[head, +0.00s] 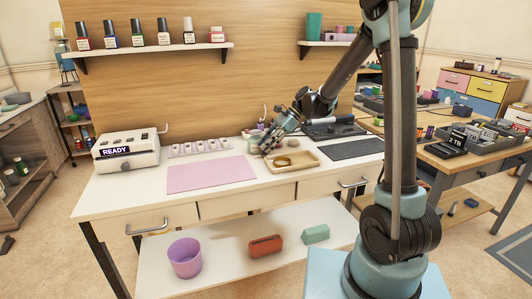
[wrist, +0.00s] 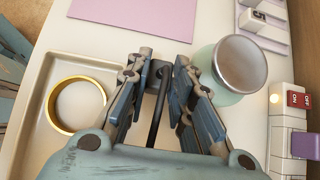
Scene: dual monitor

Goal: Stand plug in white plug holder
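My gripper (wrist: 165,68) reaches over the white desk (head: 120,200). It also shows in the head view (head: 265,149), low near the tray's back edge. In the wrist view its fingers close in at the tips on a thin dark stick-like thing (wrist: 157,105), which runs back toward the palm. I cannot tell for certain whether this is the plug. A purple plug-like block (wrist: 304,145) sits on a white switch strip (wrist: 283,133) at the right. A lilac rack with white numbered pieces (head: 200,147) lies behind the mat. I cannot single out the white plug holder.
A beige tray (wrist: 43,85) holding a gold ring (wrist: 54,107) lies left of my gripper in the wrist view. A grey-lidded jar (wrist: 240,64) stands close on the right. The pink mat (head: 212,174) is bare. A labelled device (head: 126,151) stands at the desk's left.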

